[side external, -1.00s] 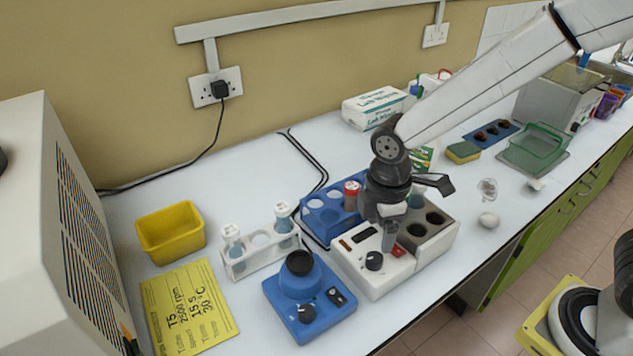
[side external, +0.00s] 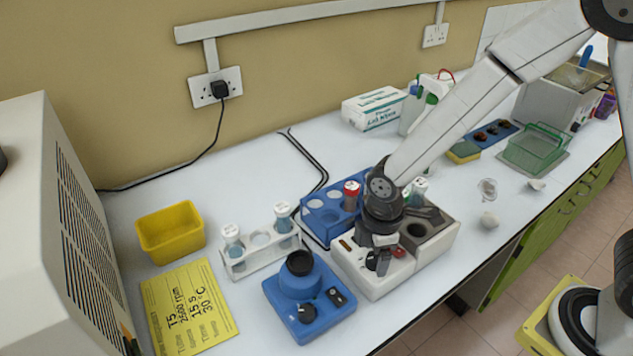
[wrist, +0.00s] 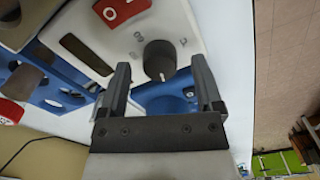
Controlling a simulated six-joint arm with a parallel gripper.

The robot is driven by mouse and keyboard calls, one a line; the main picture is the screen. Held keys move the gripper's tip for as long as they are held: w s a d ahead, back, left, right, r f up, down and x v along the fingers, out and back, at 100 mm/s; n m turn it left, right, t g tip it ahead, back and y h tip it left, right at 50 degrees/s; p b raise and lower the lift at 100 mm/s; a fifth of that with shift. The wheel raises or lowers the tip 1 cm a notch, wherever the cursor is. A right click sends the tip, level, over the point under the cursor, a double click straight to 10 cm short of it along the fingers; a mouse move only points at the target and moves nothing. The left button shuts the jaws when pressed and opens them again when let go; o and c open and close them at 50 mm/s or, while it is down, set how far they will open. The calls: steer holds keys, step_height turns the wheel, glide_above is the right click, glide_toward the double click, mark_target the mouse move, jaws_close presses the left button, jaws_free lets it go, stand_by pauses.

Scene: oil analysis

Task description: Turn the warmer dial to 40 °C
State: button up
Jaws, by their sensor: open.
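The warmer (side external: 372,285) is a white and grey block on the bench, with its control panel at the front. Its black dial (wrist: 159,59) has a pale pointer line and stands between and just beyond my fingertips in the wrist view. My gripper (wrist: 163,78) is open, with one finger on each side of the dial; I cannot tell whether either touches it. In the side view my gripper (side external: 378,260) is low over the panel and partly hides the dial. Scale marks show beside the dial, but the set temperature is not readable. A red switch (wrist: 122,10) and a dark display (wrist: 87,54) are beside it.
A blue vortex mixer (side external: 310,300) stands left of the warmer. A blue rack (side external: 325,222) with a red-capped tube is behind it. A white tube rack (side external: 262,255), yellow tray (side external: 170,232) and yellow note (side external: 188,310) are further left. The bench's front edge is close.

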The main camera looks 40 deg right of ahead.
steer(key=shift+f, duration=0.45)
jaws_close()
steer(key=shift+m, duration=0.3)
steer(key=m, duration=0.9)
stand_by(0.4)
steer(key=shift+m, duration=0.3)
